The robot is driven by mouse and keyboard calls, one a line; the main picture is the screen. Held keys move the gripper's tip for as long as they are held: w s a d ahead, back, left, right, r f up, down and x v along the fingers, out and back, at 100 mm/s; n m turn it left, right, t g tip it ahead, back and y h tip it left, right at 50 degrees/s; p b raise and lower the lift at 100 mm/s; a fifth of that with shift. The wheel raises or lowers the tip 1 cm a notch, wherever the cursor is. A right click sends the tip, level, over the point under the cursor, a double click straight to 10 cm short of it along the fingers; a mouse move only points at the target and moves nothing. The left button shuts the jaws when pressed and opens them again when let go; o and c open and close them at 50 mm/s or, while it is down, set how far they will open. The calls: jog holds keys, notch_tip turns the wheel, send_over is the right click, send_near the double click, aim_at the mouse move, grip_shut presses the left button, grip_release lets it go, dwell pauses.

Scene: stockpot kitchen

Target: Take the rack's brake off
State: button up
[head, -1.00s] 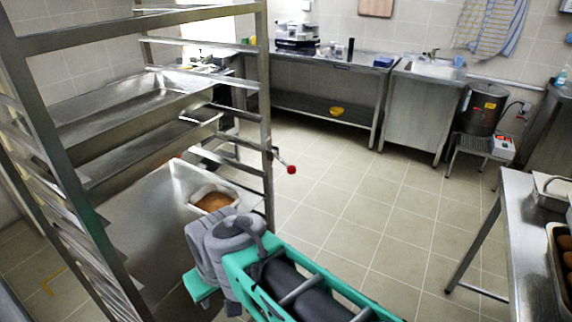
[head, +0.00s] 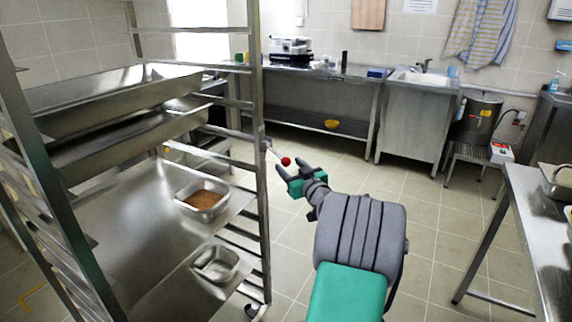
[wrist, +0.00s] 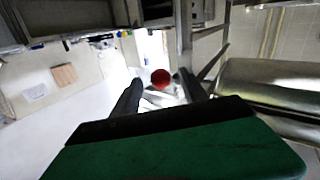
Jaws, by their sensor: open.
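The rack (head: 257,150) is a tall metal frame on the left of the head view. A thin lever with a red ball knob (head: 286,161) sticks out from its right front post. My gripper (head: 292,168) is open, with its fingers pointing at the knob and very close to it. In the wrist view the red knob (wrist: 161,78) shows between and just beyond the two open fingertips (wrist: 160,88). I cannot tell whether the fingers touch it.
The rack holds metal trays (head: 120,130) and small pans, one with brown contents (head: 204,199). A steel table (head: 530,230) stands at the right. A counter with a sink (head: 422,80) and a pot on a stool (head: 476,118) line the back. The tiled floor between is clear.

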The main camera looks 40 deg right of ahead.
aim_at(277, 154)
jog(key=shift+x, duration=1.6)
jog(key=shift+c, duration=0.4)
grip_shut()
